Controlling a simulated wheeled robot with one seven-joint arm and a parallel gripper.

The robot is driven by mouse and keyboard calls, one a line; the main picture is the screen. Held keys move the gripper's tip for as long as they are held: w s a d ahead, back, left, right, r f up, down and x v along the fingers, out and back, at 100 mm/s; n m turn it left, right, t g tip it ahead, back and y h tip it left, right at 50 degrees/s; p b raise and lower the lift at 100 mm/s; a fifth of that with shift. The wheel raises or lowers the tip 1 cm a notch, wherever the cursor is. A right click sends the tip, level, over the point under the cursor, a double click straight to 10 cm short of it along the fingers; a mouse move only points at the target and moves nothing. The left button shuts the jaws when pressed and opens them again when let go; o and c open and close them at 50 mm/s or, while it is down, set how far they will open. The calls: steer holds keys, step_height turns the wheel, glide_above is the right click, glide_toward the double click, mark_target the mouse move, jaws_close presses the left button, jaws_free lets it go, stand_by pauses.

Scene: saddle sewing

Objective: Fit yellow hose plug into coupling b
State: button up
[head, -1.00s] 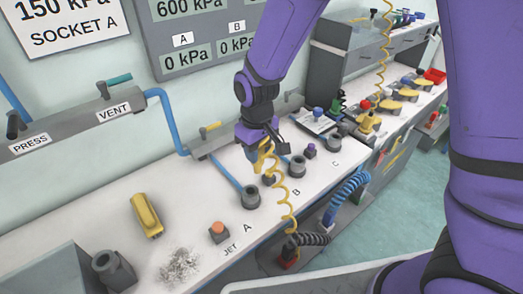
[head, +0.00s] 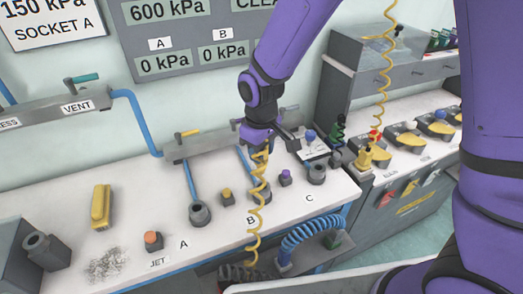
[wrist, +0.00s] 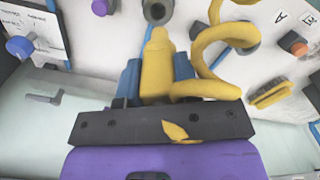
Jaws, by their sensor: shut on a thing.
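My gripper (wrist: 157,75) is shut on the yellow hose plug (wrist: 156,62), with its blue fingers on either side. In the head view the gripper (head: 260,148) hangs over the bench by label B, and the yellow coiled hose (head: 255,215) drops from it past the bench edge. Coupling B, a dark grey round socket, shows at the top of the wrist view (wrist: 157,11), straight ahead of the plug's tip. A small gap seems to lie between them. In the head view the hose and plug largely hide coupling B.
Coupling A (head: 200,213) stands to the left and coupling C (head: 316,174) to the right. A yellow button (head: 227,197) and a purple one (head: 285,177) flank coupling B. A yellow block-like tool (head: 101,205) lies on the left of the bench. The valve rail (head: 215,145) runs behind.

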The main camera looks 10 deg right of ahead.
steer(key=shift+d, duration=0.2)
stand_by(0.3)
steer(key=shift+f, duration=2.5)
steer(key=shift+f, duration=2.2)
steer(key=o, duration=1.1)
step_height(320, 180, up, 11)
steer(key=shift+f, duration=0.1)
